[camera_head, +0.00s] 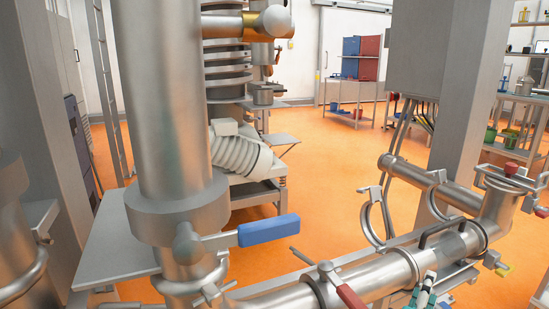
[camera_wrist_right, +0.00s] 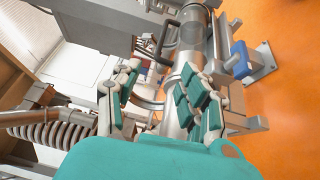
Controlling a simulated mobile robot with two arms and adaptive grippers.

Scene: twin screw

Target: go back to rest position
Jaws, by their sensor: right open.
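My right gripper (camera_head: 425,291) shows at the bottom edge of the head view, in front of a horizontal steel pipe (camera_head: 375,277). Only its teal and white fingertips show there. In the right wrist view my right gripper (camera_wrist_right: 162,92) has its teal-padded fingers spread apart, with nothing held between them. The steel pipe (camera_wrist_right: 193,42) and a dark curved handle (camera_wrist_right: 160,35) lie beyond the fingers. Whether the fingers touch the pipe cannot be told. My left gripper is in neither view.
A thick vertical steel column (camera_head: 160,100) with a blue-handled valve (camera_head: 268,230) fills the left. A red lever (camera_head: 351,297) sticks up near the right gripper. A grey post (camera_head: 462,110) stands behind the pipes. Open orange floor (camera_head: 325,175) lies beyond, with shelves (camera_head: 352,95) at the back.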

